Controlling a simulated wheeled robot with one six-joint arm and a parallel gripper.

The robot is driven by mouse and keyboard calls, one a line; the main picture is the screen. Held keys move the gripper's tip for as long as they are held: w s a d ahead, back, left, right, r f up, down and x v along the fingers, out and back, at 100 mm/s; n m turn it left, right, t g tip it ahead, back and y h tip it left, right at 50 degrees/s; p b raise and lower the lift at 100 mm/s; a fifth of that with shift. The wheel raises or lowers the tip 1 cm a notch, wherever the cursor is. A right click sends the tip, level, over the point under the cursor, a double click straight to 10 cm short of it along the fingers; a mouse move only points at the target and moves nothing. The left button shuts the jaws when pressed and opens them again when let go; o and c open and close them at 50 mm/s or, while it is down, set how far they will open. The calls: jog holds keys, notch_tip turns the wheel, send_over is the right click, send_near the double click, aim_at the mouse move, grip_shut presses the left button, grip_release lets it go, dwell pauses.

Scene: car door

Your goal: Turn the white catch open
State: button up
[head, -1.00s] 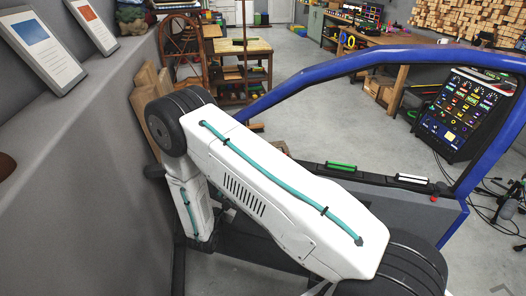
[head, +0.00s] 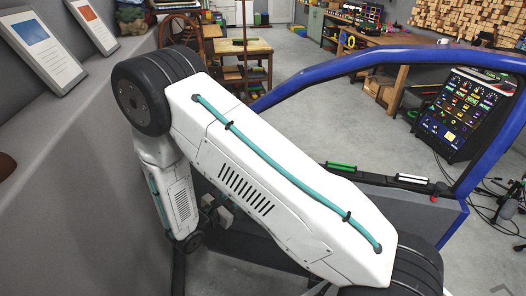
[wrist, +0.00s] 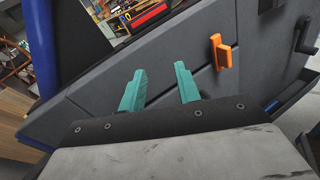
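The white catch (head: 412,179) is a short white bar on the dark top edge of the car door, right of a green bar (head: 341,166), in the head view. I cannot make out the white catch in the wrist view. My gripper (wrist: 160,89) shows two teal fingers, parted with nothing between them. They point at the grey door panel (wrist: 165,75), and an orange handle (wrist: 224,53) sits on it to their right. In the head view my arm hides most of the gripper and the lower door.
The blue door frame (head: 350,68) arches over the window opening. A red knob (head: 434,199) sits near the white catch. A black crank (wrist: 304,38) is at the right of the wrist view. A grey wall (head: 70,190) runs close along the left of my arm.

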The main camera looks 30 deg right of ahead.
jog(key=s+d+r+m+g+y, duration=0.1)
jog(key=s+d+r+m+g, duration=0.1)
jog(key=r, duration=0.7)
jog(key=s+d+r+m+g, duration=0.2)
jog(key=d+r+m+g, duration=0.2)
jog(key=r, duration=0.5)
jog(key=shift+s+d+m+g+y, duration=0.2)
jog(key=shift+d+m+g+y, duration=0.25)
jog(key=shift+m, duration=0.45)
jog(key=w+a+f+n+t, duration=0.2)
jog(key=a+f+n+t, duration=0.15)
jog(key=f, duration=0.55)
jog(key=w+a+f+n+t, duration=0.2)
jog(key=a+f+n+t, duration=0.15)
jog(key=f, duration=0.45)
jog(key=w+a+f+n+t, duration=0.2)
jog(key=a+f+t, duration=0.25)
jog(key=f, duration=0.45)
jog(key=shift+m+t+y, duration=0.3)
jog(key=shift+t+y, duration=0.25)
jog(key=shift+t, duration=0.25)
jog(key=shift+w+a+x, duration=0.25)
jog(key=shift+x, duration=1.25)
jog(key=shift+w+a+x, duration=0.25)
jog(key=shift+x, duration=1.2)
jog(key=shift+w+a+x, duration=0.25)
jog(key=shift+x, duration=1.25)
jog(key=shift+f, duration=0.15)
